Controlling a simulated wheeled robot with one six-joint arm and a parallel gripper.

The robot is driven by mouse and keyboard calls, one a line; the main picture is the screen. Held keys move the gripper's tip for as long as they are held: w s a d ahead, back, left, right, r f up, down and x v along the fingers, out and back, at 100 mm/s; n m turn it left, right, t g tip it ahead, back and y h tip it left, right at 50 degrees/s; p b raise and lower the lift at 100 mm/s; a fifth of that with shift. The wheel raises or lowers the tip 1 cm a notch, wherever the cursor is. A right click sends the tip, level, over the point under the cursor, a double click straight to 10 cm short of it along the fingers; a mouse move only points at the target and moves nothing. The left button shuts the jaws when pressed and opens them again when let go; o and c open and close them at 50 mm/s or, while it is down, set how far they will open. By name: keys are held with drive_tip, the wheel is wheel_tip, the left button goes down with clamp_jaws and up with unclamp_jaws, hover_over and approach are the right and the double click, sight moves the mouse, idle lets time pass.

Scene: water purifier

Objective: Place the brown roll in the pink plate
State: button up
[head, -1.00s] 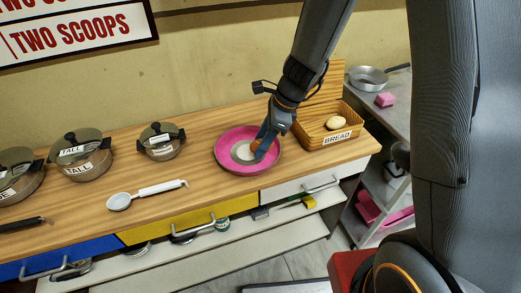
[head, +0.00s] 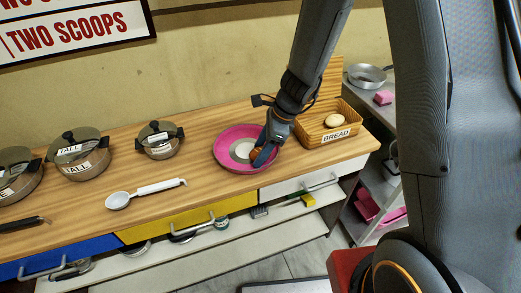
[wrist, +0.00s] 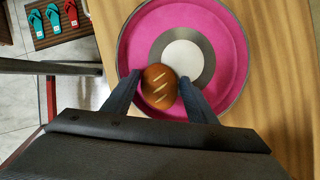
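The brown roll (wrist: 160,87), with pale score marks, sits between the two fingers of my gripper (wrist: 160,82) in the wrist view. Both fingertips appear to touch its sides. The pink plate (wrist: 135,50) has a grey ring and a white centre, and the roll overlaps its near part in this view. In the head view, the plate (head: 227,135) lies on the wooden counter, and my gripper (head: 257,154) is over its right front side with the roll (head: 254,153) partly hidden by the fingers. I cannot tell whether the roll touches the plate.
A bread basket (head: 313,137) with a pale roll (head: 333,119) stands right of the plate. A white ladle (head: 145,193) and lidded pots (head: 160,140) are to the left. Open counter surrounds the plate's left side. A shelf with a pan (head: 366,77) is at the right.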

drive_tip(key=v, duration=1.1)
drive_tip(key=s+d+r+n+h, duration=0.1)
drive_tip(key=s+d+n+h, duration=0.1)
drive_tip(key=s+d+n, duration=0.3)
drive_tip(key=s+d+r+n+h, duration=0.1)
drive_tip(key=s+d+n, duration=0.4)
drive_tip(key=n, duration=0.9)
drive_tip(key=s+h, duration=0.1)
drive_tip(key=s, duration=0.2)
drive_tip(key=shift+s+d+r+t+b, duration=0.15)
drive_tip(key=shift+s+d+t+b, duration=0.1)
drive_tip(key=shift+d+t+b, duration=0.05)
